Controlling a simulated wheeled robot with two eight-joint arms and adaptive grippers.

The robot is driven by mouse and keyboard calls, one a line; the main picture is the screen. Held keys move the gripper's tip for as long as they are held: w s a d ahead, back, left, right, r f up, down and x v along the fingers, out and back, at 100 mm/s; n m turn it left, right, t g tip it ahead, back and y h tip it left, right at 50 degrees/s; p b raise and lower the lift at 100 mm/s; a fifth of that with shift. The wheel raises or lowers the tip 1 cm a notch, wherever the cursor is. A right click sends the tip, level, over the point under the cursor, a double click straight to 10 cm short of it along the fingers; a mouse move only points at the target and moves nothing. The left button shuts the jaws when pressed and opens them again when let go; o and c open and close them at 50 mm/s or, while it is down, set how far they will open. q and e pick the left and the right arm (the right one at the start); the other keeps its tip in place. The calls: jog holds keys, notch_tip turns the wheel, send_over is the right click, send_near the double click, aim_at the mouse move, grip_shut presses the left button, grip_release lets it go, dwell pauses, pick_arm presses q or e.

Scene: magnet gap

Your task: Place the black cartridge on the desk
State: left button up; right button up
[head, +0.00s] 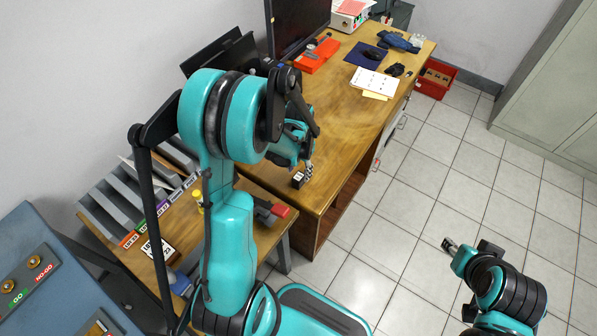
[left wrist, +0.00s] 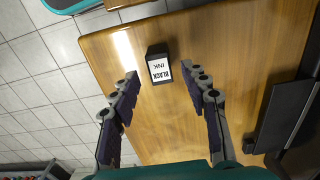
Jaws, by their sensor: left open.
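The black cartridge (head: 298,180) sits on the wooden desk (head: 335,130) near its front corner. In the left wrist view the cartridge (left wrist: 158,68) shows a white label reading BLACK INK, and bare desk top surrounds it. My left gripper (head: 308,170) is over that corner of the desk. In the left wrist view its two fingers (left wrist: 159,72) are spread apart, with the cartridge between and slightly beyond the tips and a visible gap on each side. My right gripper (head: 449,244) hangs over the floor, far from the desk; its finger opening is too small to judge.
A monitor (head: 296,24), an orange case (head: 318,56) and a dark mouse pad (head: 365,55) stand farther back on the desk. A lower side table (head: 180,225) with grey racks is at left. A red crate (head: 436,80) lies on the tiled floor, which is otherwise largely clear.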

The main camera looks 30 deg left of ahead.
pick_arm(q)
notch_tip(320, 180, up, 9)
jog(key=p, duration=0.3)
notch_tip(320, 180, up, 9)
jog(key=t, duration=0.3)
send_over(298, 177)
jog(key=s+d, duration=0.4)
jog(key=d, duration=0.1)
jog(key=s+d+r+n+t, duration=0.1)
jog(key=s+d+r+t, duration=0.3)
jog(key=s+d, duration=0.1)
jog(key=shift+s+d, duration=0.3)
jog(key=shift+s, duration=0.6)
jog(key=shift+f+b, duration=0.6)
